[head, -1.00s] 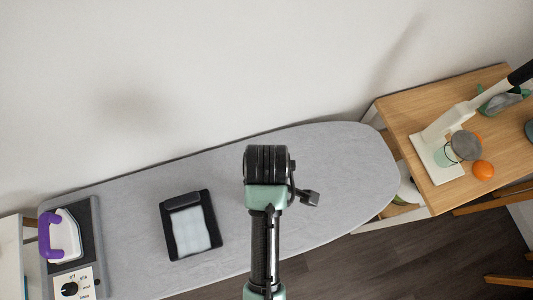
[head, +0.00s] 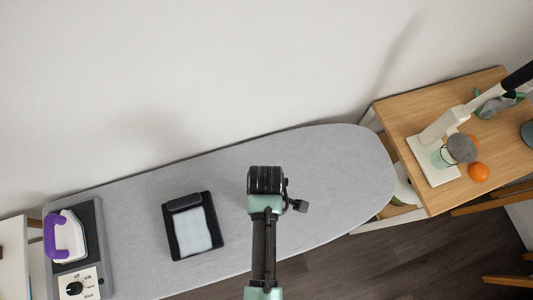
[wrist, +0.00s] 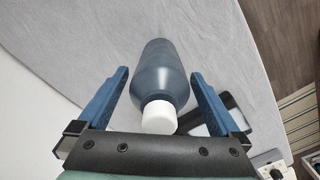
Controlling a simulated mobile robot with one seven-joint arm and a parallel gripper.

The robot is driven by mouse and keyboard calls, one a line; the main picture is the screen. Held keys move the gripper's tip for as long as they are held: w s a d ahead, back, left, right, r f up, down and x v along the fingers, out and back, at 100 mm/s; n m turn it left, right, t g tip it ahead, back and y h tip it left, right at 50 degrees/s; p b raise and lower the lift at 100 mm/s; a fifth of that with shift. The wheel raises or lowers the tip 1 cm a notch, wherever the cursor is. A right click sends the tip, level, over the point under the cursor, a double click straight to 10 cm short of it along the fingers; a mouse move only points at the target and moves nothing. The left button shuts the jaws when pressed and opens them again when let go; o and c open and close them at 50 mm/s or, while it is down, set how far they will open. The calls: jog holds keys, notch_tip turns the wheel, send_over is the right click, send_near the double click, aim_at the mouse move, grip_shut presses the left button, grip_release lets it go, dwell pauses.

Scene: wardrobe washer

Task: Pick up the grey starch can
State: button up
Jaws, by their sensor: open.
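The starch can (wrist: 163,75) is a dark blue-grey cylinder with a white cap, seen in the wrist view with its cap towards the camera. My gripper (wrist: 159,72) is open, with one blue finger on each side of the can. A gap shows between the can and each finger, so it does not look gripped. In the head view my arm's dark wrist is over the ironing board (head: 335,180), and the can and fingers are hidden beneath it.
A black-framed tray (head: 192,225) with a pale pad lies left of my arm. An iron with a purple handle (head: 50,238) and a dial panel (head: 75,288) are at the far left. A wooden table (head: 500,145) with an orange (head: 478,172) stands at the right.

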grip_shut()
jog(key=shift+r, duration=0.1)
dwell(0.3)
